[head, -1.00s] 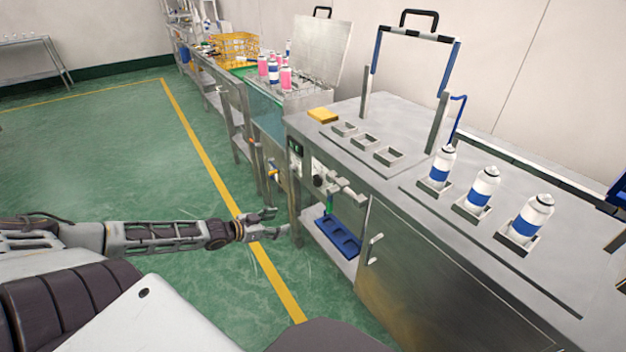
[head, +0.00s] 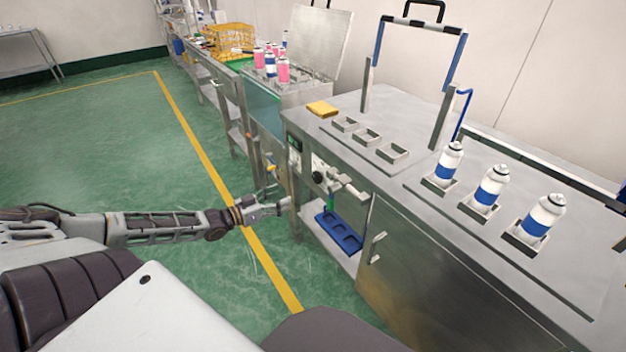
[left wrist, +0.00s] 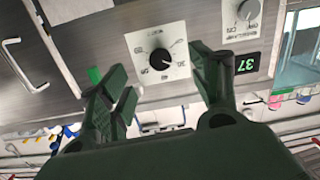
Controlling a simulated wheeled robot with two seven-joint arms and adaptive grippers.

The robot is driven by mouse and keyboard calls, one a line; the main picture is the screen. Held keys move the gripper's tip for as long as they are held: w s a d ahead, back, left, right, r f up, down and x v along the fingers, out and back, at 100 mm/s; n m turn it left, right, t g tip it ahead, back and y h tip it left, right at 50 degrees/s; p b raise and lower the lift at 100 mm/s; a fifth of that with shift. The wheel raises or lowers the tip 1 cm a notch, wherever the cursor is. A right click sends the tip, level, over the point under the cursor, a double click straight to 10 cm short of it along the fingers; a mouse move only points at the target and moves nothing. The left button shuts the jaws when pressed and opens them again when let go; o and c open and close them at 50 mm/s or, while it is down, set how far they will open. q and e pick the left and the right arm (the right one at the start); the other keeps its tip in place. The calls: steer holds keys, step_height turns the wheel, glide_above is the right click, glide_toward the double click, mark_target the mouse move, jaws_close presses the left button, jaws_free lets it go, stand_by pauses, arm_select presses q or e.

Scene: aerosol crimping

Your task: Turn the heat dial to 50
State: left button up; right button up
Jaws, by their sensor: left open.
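A black round dial (head: 317,178) sits on the front panel of the steel bench. In the left wrist view the black dial (left wrist: 160,59) is on a white plate with small marks, between and beyond my fingers. A dark display (left wrist: 246,65) beside it shows 37 in green. A grey knob (left wrist: 248,10) sits on another white plate; I cannot read which one is labelled heat. My left gripper (head: 282,199) is open and empty, in front of the panel and left of the dial in the head view, apart from it. My right gripper is not in view.
A lever-like metal fixture (head: 345,184) sticks out right of the dial, above a blue tray (head: 338,233) on a low shelf. Cabinet handles (head: 377,247) stick out further right. White-and-blue cans (head: 490,186) stand on the bench top. The green floor (head: 100,135) at left is free.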

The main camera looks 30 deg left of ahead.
mark_target(315, 178)
arm_select(q)
steer(key=shift+d+r+n+t+h, duration=0.2)
steer(key=shift+r+n+t+h, duration=0.15)
steer(key=shift+r, duration=0.55)
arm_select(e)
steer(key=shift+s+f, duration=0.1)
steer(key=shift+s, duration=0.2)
arm_select(q)
steer(key=shift+w, duration=0.15)
